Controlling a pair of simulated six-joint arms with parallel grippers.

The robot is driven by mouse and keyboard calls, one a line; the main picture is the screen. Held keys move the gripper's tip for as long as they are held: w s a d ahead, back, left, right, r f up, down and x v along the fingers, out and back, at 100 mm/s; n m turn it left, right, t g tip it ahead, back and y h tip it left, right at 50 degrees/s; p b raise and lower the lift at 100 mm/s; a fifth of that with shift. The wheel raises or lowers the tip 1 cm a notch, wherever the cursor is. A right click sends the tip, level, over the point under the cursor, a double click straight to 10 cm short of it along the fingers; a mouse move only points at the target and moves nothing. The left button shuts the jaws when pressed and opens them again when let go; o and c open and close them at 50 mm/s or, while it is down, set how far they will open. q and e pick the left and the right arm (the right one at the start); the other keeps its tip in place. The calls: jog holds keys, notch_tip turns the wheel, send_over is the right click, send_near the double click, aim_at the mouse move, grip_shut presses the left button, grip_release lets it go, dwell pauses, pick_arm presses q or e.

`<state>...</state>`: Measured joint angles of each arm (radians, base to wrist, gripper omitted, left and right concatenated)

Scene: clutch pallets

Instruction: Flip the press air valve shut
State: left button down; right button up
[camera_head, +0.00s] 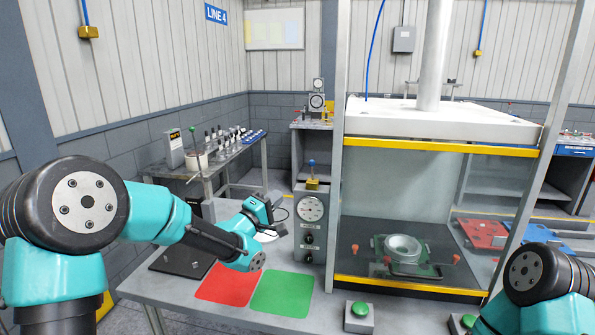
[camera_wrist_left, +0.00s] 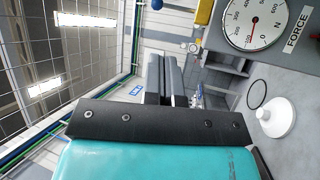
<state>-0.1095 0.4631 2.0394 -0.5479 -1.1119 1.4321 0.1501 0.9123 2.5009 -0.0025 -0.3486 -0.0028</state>
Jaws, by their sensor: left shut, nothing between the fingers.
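The press air valve (camera_head: 313,184) is a yellow body on top of the grey gauge box. Its lever ends in a blue knob (camera_head: 312,162) that stands upright above the body. In the left wrist view the blue knob (camera_wrist_left: 157,4) and the yellow body (camera_wrist_left: 204,12) show at the top edge. My left gripper (camera_head: 274,198) is to the left of the gauge box, apart from the valve. Its fingers (camera_wrist_left: 166,78) are shut with nothing between them. My right arm shows at the lower right, but its gripper is out of view.
The grey box with a round force gauge (camera_head: 312,208) stands on the table beside the press frame (camera_head: 335,160). A red mat (camera_head: 227,285) and a green mat (camera_head: 283,294) lie in front. A white round object (camera_wrist_left: 278,118) is near the gripper. A green button (camera_head: 360,309) sits at the front.

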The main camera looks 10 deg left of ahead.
aim_at(310, 164)
pick_arm(q)
jog(key=shift+r, duration=0.25)
jog(key=x, duration=1.4)
jog(key=shift+a+r, duration=0.1)
dwell(0.3)
